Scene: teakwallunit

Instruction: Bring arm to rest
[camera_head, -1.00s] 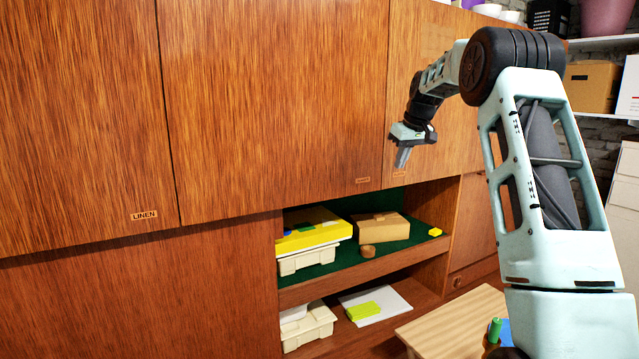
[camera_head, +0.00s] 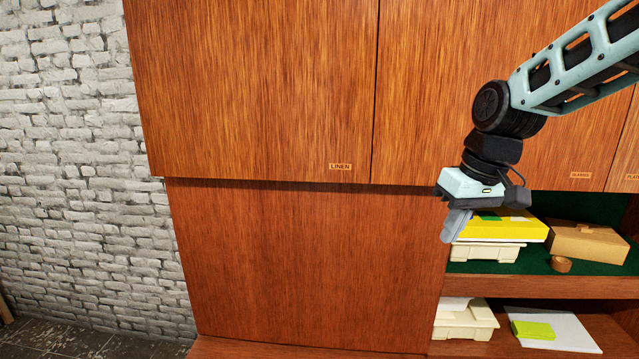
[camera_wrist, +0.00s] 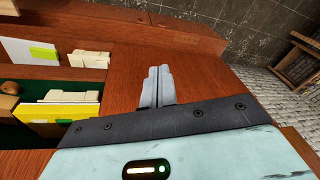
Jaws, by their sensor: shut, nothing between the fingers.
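My gripper (camera_head: 456,226) hangs at the right of the head view, pointing down, in front of the wall unit near the left end of its open shelf. Its fingers are together with nothing between them. In the wrist view the two closed fingers (camera_wrist: 157,86) point toward the lower wooden panel and the floor. My arm reaches in from the upper right and bends down at the elbow. In the head view the gripper overlaps the left edge of the yellow box; I cannot tell the gap between them.
The wall unit has an upper LINEN door (camera_head: 250,90) and a plain lower panel (camera_head: 300,265). The open shelf holds a yellow box (camera_head: 505,228) on a cream bin (camera_head: 485,252), a cardboard box (camera_head: 588,242) and a small brown bowl (camera_head: 561,264). A brick wall (camera_head: 75,150) stands left.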

